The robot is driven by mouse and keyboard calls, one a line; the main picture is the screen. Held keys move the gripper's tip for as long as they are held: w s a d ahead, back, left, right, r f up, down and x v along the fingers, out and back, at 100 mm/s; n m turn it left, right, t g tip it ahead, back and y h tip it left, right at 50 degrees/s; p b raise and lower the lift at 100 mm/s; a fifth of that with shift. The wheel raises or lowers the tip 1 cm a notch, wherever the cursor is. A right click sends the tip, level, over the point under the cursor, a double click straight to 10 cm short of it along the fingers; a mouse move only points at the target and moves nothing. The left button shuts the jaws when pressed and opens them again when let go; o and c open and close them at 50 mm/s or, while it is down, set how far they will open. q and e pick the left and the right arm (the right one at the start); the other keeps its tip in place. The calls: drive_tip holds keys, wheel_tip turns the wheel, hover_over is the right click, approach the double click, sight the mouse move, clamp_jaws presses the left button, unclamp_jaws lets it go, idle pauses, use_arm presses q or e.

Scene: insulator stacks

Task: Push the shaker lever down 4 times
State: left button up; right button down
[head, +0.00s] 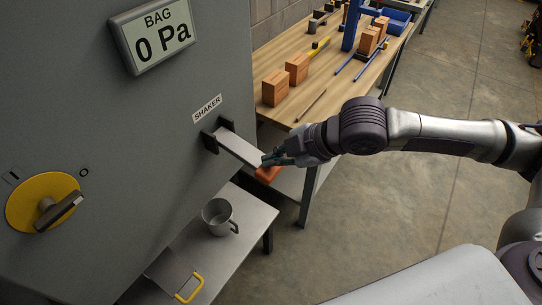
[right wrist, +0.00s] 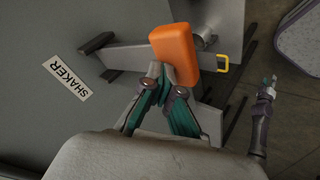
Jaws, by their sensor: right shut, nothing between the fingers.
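The shaker lever is a flat grey bar (head: 238,148) that sticks out from the grey cabinet below the SHAKER label (head: 207,108). Its orange handle (head: 268,174) is at the outer end. The handle is large in the right wrist view (right wrist: 174,55). My right gripper (head: 268,160) is shut and empty, with its fingertips right at the handle and partly covering it in the head view. In the right wrist view the fingertips (right wrist: 165,78) meet the handle's near edge; I cannot tell if they touch. My left gripper (right wrist: 268,88) is small there, its jaws unclear.
The cabinet (head: 110,130) carries a display reading 0 Pa (head: 157,34) and a yellow rotary switch (head: 45,203). A metal cup (head: 218,215) stands on a low steel table (head: 180,245) below the lever. A wooden bench (head: 290,110) with bricks and tools is behind.

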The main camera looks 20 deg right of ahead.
drive_tip(key=shift+f+b, duration=0.55)
drive_tip(key=shift+f, duration=0.65)
idle(0.6)
idle(0.5)
drive_tip(key=shift+w+r+p, duration=0.1)
drive_tip(key=shift+r+p, duration=3.05)
drive_tip(key=shift+p, duration=0.75)
wheel_tip(320, 180, up, 5)
drive_tip(key=p, duration=0.5)
drive_tip(key=shift+p, duration=0.3)
